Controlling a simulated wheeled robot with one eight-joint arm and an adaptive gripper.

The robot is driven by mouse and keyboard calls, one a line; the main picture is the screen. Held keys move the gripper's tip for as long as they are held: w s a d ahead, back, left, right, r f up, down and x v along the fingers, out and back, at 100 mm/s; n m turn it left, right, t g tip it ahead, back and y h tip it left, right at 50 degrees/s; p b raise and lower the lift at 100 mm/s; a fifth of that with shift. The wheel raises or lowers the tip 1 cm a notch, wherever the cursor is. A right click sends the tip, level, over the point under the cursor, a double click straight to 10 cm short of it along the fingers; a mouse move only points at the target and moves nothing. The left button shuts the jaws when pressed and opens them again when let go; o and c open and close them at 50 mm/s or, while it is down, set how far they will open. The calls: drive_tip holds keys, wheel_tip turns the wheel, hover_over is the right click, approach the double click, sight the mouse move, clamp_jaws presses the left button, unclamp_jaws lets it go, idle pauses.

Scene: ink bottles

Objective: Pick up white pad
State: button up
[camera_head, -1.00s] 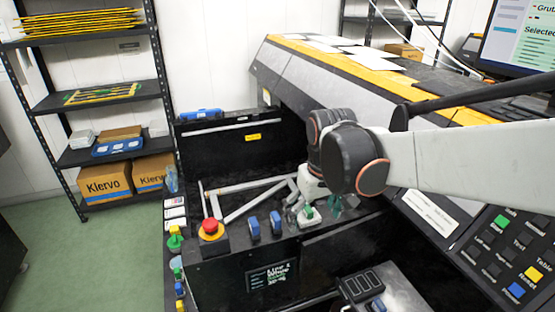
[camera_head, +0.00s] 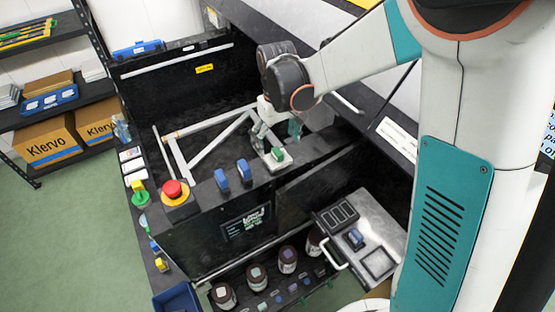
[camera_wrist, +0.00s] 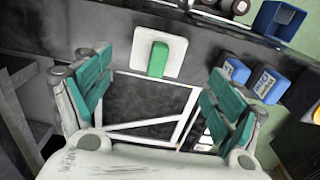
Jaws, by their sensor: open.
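The white pad (camera_head: 277,158) is a small square plate with a green block on it, at the top edge of the black machine's front panel. In the wrist view the white pad (camera_wrist: 178,58) lies beyond my fingertips, roughly centred between them, with the green block pointing toward me. My gripper (camera_head: 276,132) is just behind and above the pad in the head view. In the wrist view my gripper (camera_wrist: 159,72) has its two green-padded fingers wide apart with nothing held between them. Whether a finger touches the pad cannot be told.
Two blue knobs (camera_head: 233,177) and a red emergency button (camera_head: 174,189) stand left of the pad on the same panel. A white frame (camera_head: 205,143) lies in the machine bed behind. Dark bottles (camera_head: 256,275) stand in a lower drawer beside a metal lid (camera_head: 365,240).

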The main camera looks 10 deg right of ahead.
sight(277, 151)
drive_tip(key=shift+w+d+f+b, duration=0.1)
drive_tip(key=shift+f+b, duration=0.55)
drive_tip(key=shift+f, duration=0.95)
drive_tip(key=shift+w+f+b, duration=0.1)
drive_tip(key=shift+f+b, duration=0.5)
drive_tip(key=shift+f, duration=0.95)
drive_tip(key=shift+s+r, duration=0.1)
drive_tip(key=c, duration=1.1)
